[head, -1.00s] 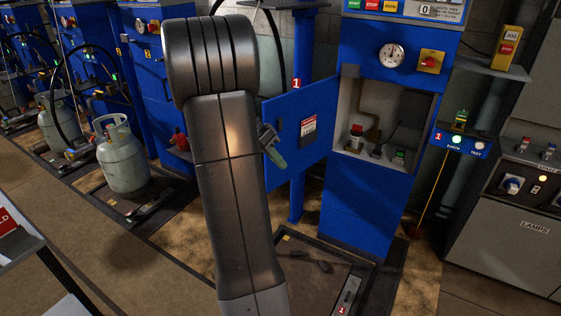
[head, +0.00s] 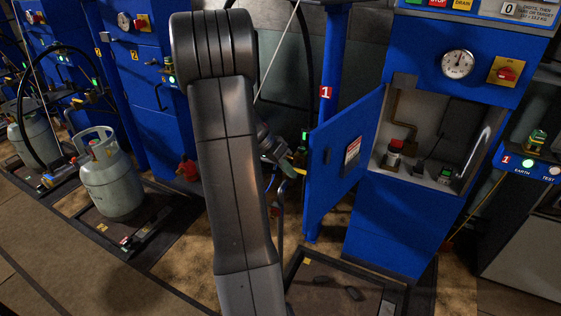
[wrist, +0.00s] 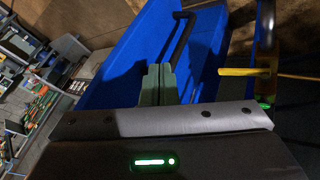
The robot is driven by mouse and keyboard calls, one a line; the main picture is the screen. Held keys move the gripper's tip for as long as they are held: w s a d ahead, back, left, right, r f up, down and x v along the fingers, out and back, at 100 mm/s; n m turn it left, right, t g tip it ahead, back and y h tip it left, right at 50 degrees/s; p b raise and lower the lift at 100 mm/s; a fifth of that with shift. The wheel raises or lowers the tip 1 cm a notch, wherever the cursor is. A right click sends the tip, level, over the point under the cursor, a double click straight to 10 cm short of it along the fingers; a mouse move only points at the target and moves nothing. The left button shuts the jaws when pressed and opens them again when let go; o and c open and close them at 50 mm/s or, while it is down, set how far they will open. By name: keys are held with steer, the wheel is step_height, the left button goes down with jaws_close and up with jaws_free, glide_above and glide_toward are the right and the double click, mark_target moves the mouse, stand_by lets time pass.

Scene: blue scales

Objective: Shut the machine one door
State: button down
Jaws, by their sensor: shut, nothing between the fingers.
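The blue door (head: 332,190) of machine one stands open in the head view, swung out from the left side of the cabinet opening (head: 405,110). A white and red label (head: 352,151) is on its visible face. My gripper (head: 289,168) is just left of the door's free edge, with its green fingers together and empty. In the wrist view the shut fingers (wrist: 158,80) point at a blue panel (wrist: 125,55), which looks like the door. A black bar handle (wrist: 182,38) on it appears close beyond the fingertips. I cannot tell whether they touch.
Machine one's column has a gauge (head: 457,64) and a red knob (head: 506,73). A black-framed floor platform (head: 292,275) lies below. A grey gas cylinder (head: 112,180) stands on the left. A yellow rod (wrist: 245,72) crosses the right of the wrist view.

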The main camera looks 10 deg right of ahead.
steer(key=shift+s+d, duration=1.35)
steer(key=shift+s, duration=0.15)
steer(key=shift+s, duration=0.1)
